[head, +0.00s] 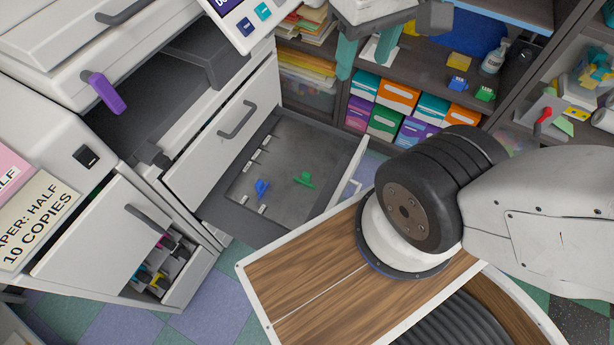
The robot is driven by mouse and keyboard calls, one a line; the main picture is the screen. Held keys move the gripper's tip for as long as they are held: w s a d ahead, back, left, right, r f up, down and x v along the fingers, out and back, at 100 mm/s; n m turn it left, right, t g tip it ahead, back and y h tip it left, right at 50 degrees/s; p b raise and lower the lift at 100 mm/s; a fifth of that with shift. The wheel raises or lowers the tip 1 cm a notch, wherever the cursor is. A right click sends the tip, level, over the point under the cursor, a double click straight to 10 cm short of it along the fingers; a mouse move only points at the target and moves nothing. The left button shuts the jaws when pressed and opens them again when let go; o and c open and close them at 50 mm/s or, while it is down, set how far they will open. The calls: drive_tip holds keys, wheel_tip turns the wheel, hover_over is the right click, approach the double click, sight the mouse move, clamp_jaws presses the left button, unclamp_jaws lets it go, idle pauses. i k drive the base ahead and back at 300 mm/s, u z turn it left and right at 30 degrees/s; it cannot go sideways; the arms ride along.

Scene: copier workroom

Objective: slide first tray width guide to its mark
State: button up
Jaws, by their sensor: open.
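The open paper tray (222,212) is pulled out of the copier, and its grey floor is empty of paper. A blue guide (262,188) stands on the tray floor at the left, near a row of small white marks (252,168). A green guide (305,180) stands to its right. I cannot tell from the picture which of the two is the width guide. My gripper (364,62) is at the top of the view, with two teal fingers apart and nothing between them. It is above and beyond the tray, touching neither guide.
The copier (195,135) fills the left, with a purple handle (106,92) and a lower open drawer of toner (160,265). A sign (38,218) reads half, 10 copies. Shelves with coloured boxes (398,97) stand behind. My wooden-topped base is in front of the tray.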

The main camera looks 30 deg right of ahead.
sight(260, 186)
drive_tip(key=k, duration=1)
drive_tip(key=u, duration=1.5)
drive_tip(key=i, duration=0.8)
drive_tip(key=z, duration=1.6)
drive_tip(key=i, duration=0.5)
drive_tip(key=z, duration=0.05)
